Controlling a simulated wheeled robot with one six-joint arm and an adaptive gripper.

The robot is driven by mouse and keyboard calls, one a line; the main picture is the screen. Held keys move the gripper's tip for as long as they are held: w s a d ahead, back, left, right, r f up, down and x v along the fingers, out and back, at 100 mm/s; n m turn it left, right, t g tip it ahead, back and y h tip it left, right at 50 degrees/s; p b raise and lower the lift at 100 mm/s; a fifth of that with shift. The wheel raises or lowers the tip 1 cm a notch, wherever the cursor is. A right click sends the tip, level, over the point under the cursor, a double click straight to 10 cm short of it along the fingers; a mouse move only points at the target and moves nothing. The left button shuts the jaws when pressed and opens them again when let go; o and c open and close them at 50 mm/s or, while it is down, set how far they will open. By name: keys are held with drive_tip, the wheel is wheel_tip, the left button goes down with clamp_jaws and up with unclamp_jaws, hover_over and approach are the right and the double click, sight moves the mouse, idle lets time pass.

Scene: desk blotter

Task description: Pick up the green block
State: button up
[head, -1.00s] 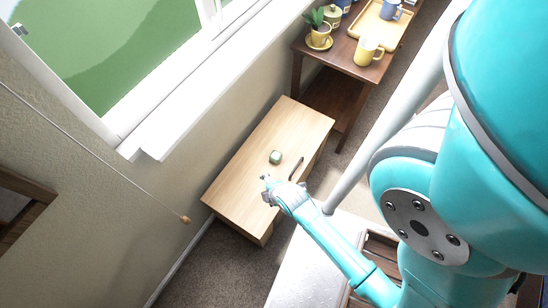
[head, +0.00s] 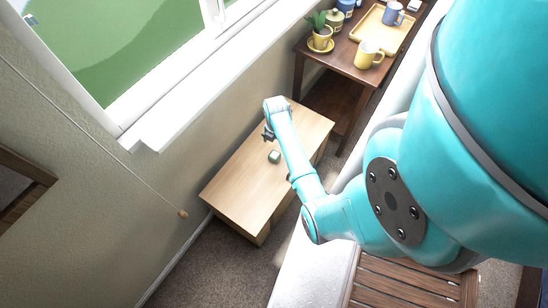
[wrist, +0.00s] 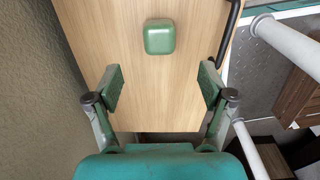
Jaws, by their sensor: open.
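The green block (head: 274,156) lies on the light wooden table (head: 239,187), just left of my forearm in the head view. In the wrist view the green block (wrist: 160,37) sits ahead of my gripper (wrist: 161,88), roughly centred between the fingers and beyond their tips. My gripper is open and empty, with its two green pads wide apart. In the head view my gripper (head: 268,134) is partly hidden by my wrist, over the table's far part. The fingers are apart from the block.
A black handle or bar (wrist: 229,34) lies along the table's right side in the wrist view. A dark wooden table (head: 340,55) with a yellow mug (head: 367,55), a plant and a tray stands at the back. The wall and window are on the left.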

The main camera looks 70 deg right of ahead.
sight(275, 154)
wheel_tip(275, 154, down, 10)
drive_tip(key=shift+w+a+f, duration=0.1)
drive_tip(key=shift+a, duration=0.05)
idle(0.5)
drive_tip(key=c, duration=1.5)
